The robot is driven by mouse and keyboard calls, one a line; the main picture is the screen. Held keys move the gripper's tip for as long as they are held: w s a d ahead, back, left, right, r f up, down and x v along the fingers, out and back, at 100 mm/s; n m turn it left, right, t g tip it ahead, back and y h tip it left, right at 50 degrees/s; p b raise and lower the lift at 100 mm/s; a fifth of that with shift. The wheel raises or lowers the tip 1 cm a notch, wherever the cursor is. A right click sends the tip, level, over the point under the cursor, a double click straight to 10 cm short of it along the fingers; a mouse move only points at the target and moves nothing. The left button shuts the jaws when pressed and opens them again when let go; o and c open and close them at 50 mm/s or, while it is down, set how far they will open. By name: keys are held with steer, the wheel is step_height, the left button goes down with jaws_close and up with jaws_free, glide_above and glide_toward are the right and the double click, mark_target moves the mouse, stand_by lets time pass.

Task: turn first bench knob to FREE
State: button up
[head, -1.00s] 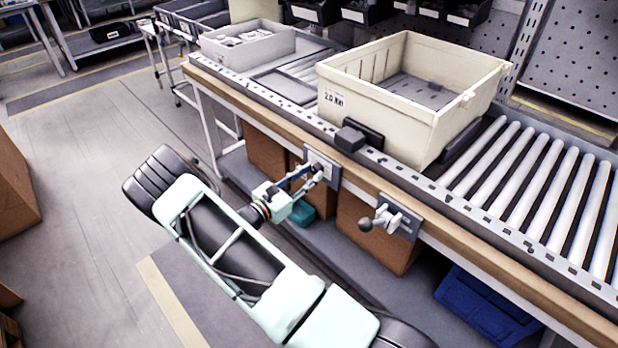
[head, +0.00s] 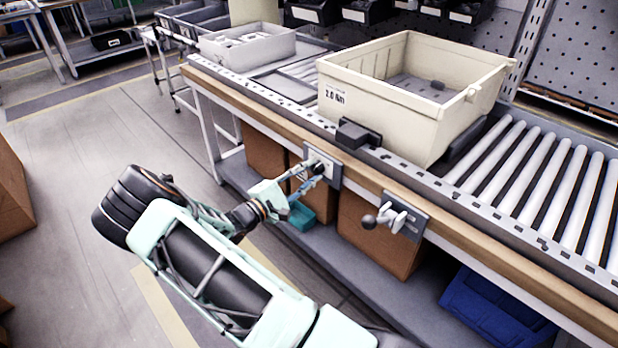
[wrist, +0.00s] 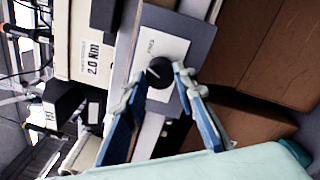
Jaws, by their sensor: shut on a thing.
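The first bench knob, small and black (wrist: 159,70), sits on a white dial face on a grey plate (wrist: 190,35) fixed to the bench front. In the head view its plate (head: 330,168) is on the bench's wooden edge, mostly behind my gripper (head: 314,170). In the wrist view my gripper (wrist: 160,80) has its blue fingers on either side of the knob, and it is shut on it. Small lettering is on the dial beside the knob, too blurred to read surely. The knob's setting is hard to tell.
A second grey plate with a ball-ended lever (head: 388,217) is right of the knob. A cream bin (head: 375,110) stands above on the roller conveyor (head: 540,180). Cardboard boxes (head: 370,235) and a blue crate (head: 490,305) are below.

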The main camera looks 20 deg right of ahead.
steer(key=shift+m+b, duration=0.8)
steer(key=shift+m, duration=1.2)
steer(key=o, duration=1.2)
steer(key=shift+c, duration=0.2)
steer(key=v, duration=1.2)
